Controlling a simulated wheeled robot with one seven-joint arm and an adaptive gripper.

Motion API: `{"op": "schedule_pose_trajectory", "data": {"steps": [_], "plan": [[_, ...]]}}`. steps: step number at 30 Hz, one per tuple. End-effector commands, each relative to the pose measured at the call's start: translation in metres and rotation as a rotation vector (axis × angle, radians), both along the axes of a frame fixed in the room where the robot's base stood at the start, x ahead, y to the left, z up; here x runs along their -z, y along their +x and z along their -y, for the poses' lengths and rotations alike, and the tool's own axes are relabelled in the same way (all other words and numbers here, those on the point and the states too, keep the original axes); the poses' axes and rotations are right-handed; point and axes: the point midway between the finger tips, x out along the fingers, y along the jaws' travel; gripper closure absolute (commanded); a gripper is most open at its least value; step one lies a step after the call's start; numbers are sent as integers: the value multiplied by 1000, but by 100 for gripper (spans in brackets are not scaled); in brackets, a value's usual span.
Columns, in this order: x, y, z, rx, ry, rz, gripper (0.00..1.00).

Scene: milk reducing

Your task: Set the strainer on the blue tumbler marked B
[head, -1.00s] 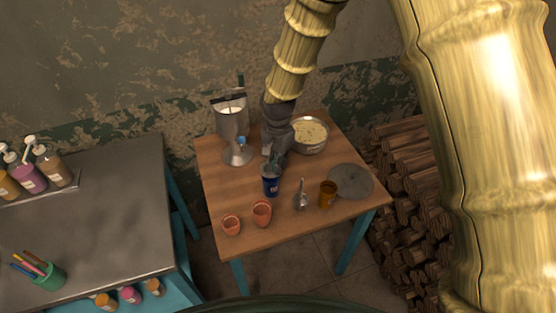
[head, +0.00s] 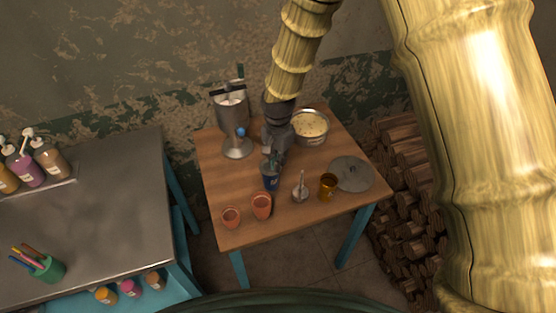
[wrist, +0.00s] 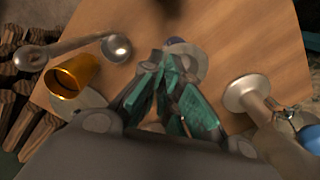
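The blue tumbler (head: 271,183) stands on the wooden table, partly hidden by my gripper (head: 272,163) just above it. In the wrist view, a pale grey ring (wrist: 193,62), which looks like the strainer, lies at the teal fingertips of my gripper (wrist: 170,62). The fingers come together at the ring and look shut on it. Whether the ring touches the tumbler's rim is hidden. The letter B is too small to read.
A metal dispenser (head: 235,120), a pot (head: 310,127) and a grey disc (head: 353,174) are also on the table.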

Motion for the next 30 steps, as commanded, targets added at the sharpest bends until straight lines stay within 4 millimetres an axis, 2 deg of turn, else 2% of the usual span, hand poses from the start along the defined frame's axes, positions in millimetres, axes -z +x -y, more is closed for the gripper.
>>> {"op": "schedule_pose_trajectory", "data": {"steps": [27, 30], "plan": [[1, 0, 0, 0, -1, 1, 100], [1, 0, 0, 0, 0, 0, 79]]}}
